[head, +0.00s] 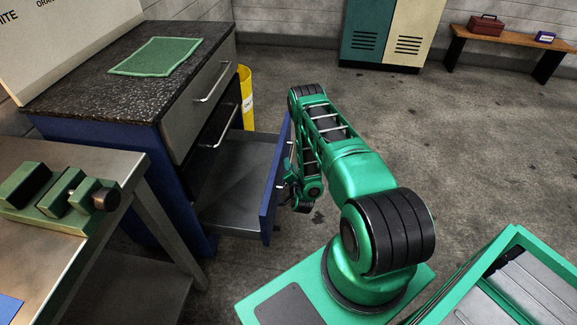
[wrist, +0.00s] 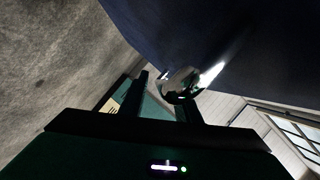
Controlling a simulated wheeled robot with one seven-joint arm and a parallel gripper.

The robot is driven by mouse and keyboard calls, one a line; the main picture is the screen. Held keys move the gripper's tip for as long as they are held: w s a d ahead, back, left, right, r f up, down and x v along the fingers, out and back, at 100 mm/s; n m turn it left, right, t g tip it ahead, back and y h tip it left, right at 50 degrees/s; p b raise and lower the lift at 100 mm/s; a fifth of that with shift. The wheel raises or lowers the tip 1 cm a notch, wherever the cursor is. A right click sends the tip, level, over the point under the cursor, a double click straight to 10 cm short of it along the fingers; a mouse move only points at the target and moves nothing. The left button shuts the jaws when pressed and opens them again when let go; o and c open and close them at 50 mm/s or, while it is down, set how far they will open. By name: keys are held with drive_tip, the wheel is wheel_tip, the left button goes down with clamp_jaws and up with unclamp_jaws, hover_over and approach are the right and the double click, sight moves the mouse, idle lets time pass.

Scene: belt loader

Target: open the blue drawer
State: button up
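The blue drawer (head: 270,190) is the bottom drawer of the cabinet (head: 107,141). It is pulled well out, and its grey inside looks empty in the head view. My gripper (wrist: 163,95) is at the outer side of the blue front, low beside my arm; the head view largely hides its fingers. In the wrist view the blue front (wrist: 235,40) fills the top. A shiny metal handle (wrist: 210,75) curves at the right fingertip. The two fingers stand apart with a visible gap between them. I cannot tell whether the handle touches a finger.
Above are a black drawer (head: 215,130) and a grey drawer (head: 196,105), both with bar handles. A green mat (head: 157,56) lies on top. A metal workbench (head: 85,235) stands close at left. A yellow bin (head: 246,95) stands behind.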

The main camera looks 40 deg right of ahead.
drive_tip(key=v, duration=0.8)
drive_tip(key=shift+s, duration=0.4)
drive_tip(key=shift+a, duration=0.1)
